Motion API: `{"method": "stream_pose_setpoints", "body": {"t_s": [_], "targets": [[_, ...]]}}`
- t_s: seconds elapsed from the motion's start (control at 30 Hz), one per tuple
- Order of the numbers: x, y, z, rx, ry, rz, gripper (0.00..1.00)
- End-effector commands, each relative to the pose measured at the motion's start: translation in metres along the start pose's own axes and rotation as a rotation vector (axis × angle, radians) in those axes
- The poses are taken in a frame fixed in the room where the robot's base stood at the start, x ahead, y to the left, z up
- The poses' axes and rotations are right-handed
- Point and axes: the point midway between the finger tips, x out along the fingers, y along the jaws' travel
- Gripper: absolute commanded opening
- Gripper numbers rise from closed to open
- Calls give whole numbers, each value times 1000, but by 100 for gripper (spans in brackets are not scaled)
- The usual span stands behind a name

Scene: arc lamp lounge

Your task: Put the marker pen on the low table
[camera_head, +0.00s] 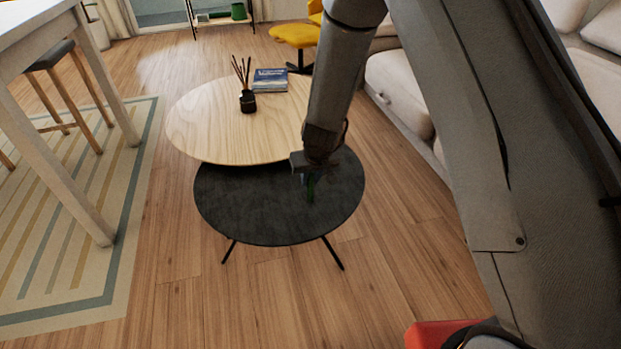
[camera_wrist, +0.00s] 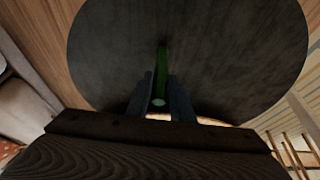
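The green marker pen (camera_wrist: 162,65) is between the two fingers of my gripper (camera_wrist: 160,88) in the wrist view. My gripper (camera_head: 309,176) appears shut on it. In the head view the pen (camera_head: 311,189) is a small green sliver hanging roughly upright below the gripper, over the right part of a dark round table (camera_head: 245,205). I cannot tell whether its lower end touches the tabletop. The dark top (camera_wrist: 235,55) fills much of the wrist view and looks bare apart from the pen.
A light wooden round table (camera_head: 200,125) adjoins behind, bearing a reed diffuser (camera_head: 247,101) and books (camera_head: 270,80). A pale sofa (camera_head: 400,88) stands to the right. A white table (camera_head: 85,185) with a stool stands left on a striped rug (camera_head: 60,290).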

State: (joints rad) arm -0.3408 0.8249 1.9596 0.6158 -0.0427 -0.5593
Motion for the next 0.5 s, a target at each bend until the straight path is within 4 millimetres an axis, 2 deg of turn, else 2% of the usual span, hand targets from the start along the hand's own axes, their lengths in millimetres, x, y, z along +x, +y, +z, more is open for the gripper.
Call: {"method": "stream_pose_setpoints", "body": {"t_s": [0.07, 0.37, 0.5], "targets": [[0, 0, 0, 0, 0, 0, 33], [-1, 0, 0, 0, 0, 0, 33], [-7, 0, -2, -1, 1, 0, 33]]}}
